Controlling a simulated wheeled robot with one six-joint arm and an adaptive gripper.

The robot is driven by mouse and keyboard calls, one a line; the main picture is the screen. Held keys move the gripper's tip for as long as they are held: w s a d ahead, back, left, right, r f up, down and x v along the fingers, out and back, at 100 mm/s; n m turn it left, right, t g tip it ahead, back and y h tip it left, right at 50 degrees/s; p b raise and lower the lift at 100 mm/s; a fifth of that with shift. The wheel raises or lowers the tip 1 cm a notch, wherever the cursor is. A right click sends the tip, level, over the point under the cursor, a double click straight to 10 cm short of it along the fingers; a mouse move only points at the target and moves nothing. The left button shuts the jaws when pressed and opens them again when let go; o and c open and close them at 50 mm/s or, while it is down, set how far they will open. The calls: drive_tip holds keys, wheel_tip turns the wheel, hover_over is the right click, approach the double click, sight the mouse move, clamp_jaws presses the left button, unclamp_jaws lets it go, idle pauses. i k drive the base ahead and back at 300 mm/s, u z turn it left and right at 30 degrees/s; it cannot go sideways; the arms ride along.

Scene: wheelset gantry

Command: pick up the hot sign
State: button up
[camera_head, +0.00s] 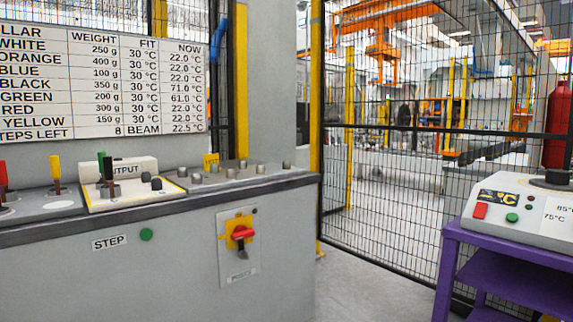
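A small yellow sign (211,160) stands at the back of the grey console, right of the output block. Its dark lettering is too small to read, so I cannot tell for sure that it is the hot sign. Small metal studs in front partly hide its lower part. My gripper is not in view.
The console (180,262) has a dark front edge, collars on posts, an OUTPUT block (130,167), a green STEP button (147,234) and a red rotary switch (241,234). A heater unit (520,212) sits on a purple cart (445,270) at right. Mesh fence behind; clear floor between.

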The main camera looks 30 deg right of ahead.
sight(209, 159)
drive_tip(key=z, duration=0.4)
drive_tip(key=k, duration=0.6)
drive_tip(key=z, duration=0.8)
drive_tip(key=i, duration=1.2)
drive_tip(key=u, duration=0.5)
drive_tip(key=i, duration=0.65)
drive_tip(key=u, duration=0.6)
